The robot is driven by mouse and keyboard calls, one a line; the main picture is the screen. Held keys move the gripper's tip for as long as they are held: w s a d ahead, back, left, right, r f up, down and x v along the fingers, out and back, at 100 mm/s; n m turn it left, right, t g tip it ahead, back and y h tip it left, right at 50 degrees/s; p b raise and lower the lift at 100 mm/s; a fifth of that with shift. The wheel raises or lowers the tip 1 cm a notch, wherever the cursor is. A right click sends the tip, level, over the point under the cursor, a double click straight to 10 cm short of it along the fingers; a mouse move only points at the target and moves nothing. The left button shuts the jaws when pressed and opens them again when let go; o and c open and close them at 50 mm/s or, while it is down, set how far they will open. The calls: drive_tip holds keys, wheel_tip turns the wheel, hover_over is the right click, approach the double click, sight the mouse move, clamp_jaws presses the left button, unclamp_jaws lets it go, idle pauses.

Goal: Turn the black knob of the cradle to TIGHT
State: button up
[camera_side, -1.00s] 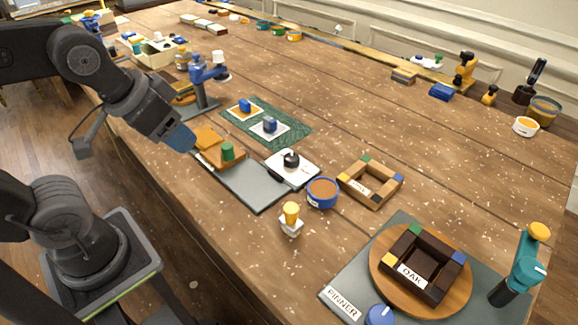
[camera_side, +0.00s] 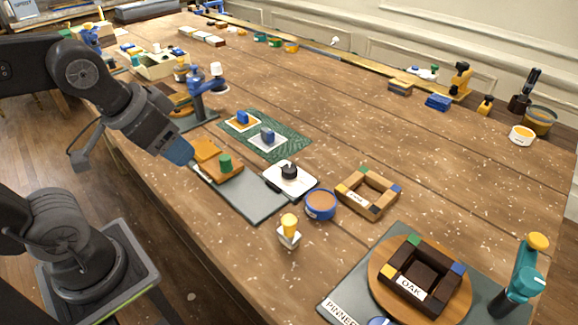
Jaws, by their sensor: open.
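A black knob (camera_side: 289,171) stands on a white square plate (camera_side: 304,184) at the far end of a dark grey board (camera_side: 249,200). Any mark showing its setting is too small to read. An orange wooden block piece (camera_side: 207,152) with a green cylinder (camera_side: 225,162) sits on the same board, left of the knob. My gripper (camera_side: 196,170) is low over the left edge of this board, beside the orange piece and apart from the knob. It is open and its fingertips are small and partly hidden.
A blue-rimmed bowl (camera_side: 320,205) is right of the knob, and a wooden frame (camera_side: 369,192) lies beyond it. A yellow-topped piece (camera_side: 289,230) stands in front. A blue stand (camera_side: 201,98) rises behind my gripper.

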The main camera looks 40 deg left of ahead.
drive_tip(key=shift+w+r, duration=0.2)
drive_tip(key=w+d+r+n+g, duration=0.3)
drive_tip(key=w, duration=0.8)
drive_tip(key=n+g, duration=0.3)
approach(290, 168)
drive_tip(key=f, duration=0.9)
drive_tip(key=shift+s+f, duration=0.2)
drive_tip(key=c, duration=0.9)
